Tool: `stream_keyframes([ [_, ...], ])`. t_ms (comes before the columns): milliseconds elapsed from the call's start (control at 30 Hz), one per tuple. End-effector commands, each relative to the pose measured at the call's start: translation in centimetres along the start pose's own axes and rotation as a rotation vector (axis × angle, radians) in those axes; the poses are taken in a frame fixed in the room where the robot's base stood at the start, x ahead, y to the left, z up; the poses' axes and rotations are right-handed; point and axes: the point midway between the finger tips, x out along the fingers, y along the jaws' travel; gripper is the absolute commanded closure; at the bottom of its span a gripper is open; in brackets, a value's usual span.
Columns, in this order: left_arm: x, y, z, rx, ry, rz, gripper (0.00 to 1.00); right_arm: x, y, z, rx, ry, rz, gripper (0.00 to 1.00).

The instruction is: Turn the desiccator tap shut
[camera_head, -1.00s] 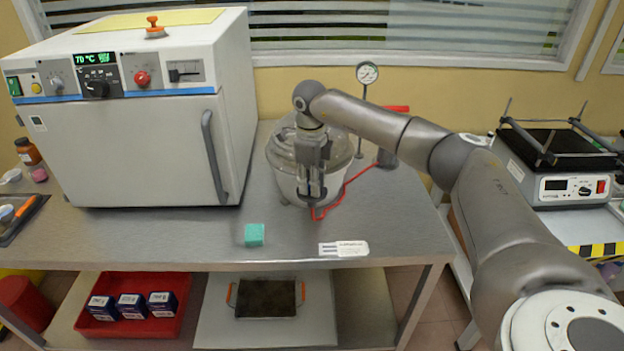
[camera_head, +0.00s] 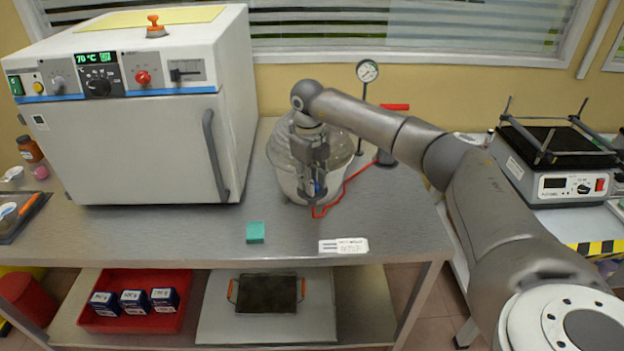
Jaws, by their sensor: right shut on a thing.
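The glass desiccator (camera_head: 343,153) stands on the steel bench, right of the oven. My right arm reaches over its lid from the right, and my right gripper (camera_head: 314,196) points down at its front side. The gripper is shut on the desiccator tap (camera_head: 318,188), of which only a small blue bit shows between the fingers. The fingers hide most of the tap, so its angle cannot be told. A red hose (camera_head: 345,187) runs from beside the fingertips to the right and back. My left gripper is not in view.
A white oven (camera_head: 130,150) stands at the left. A gauge on a stand (camera_head: 367,72) and a red-handled pump (camera_head: 388,157) are behind right. A green block (camera_head: 255,232) and a white label (camera_head: 343,245) lie at the bench front. A plate shaker (camera_head: 570,186) stands far right.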

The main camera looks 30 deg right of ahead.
Motion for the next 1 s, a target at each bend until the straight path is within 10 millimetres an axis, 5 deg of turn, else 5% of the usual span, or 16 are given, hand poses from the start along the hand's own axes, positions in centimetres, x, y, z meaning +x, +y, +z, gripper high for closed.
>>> stream_keyframes([
  [267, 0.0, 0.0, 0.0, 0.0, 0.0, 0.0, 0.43, -0.1, -0.1, 0.1, 0.001, -0.004, -0.001, 0.99],
  [300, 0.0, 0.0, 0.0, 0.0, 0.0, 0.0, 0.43, -0.1, -0.1, 0.1, 0.001, -0.004, -0.001, 0.74],
  [400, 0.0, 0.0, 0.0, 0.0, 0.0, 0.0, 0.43, -0.1, -0.1, 0.1, 0.001, -0.004, -0.001, 0.64],
  [767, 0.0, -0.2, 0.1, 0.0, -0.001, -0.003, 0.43, -0.7, 0.0, 0.1, 0.0, -0.004, 0.0, 0.64],
  [1000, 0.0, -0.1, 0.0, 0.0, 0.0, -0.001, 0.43, -5.1, 0.0, 0.1, 0.0, -0.007, -0.001, 0.64],
])
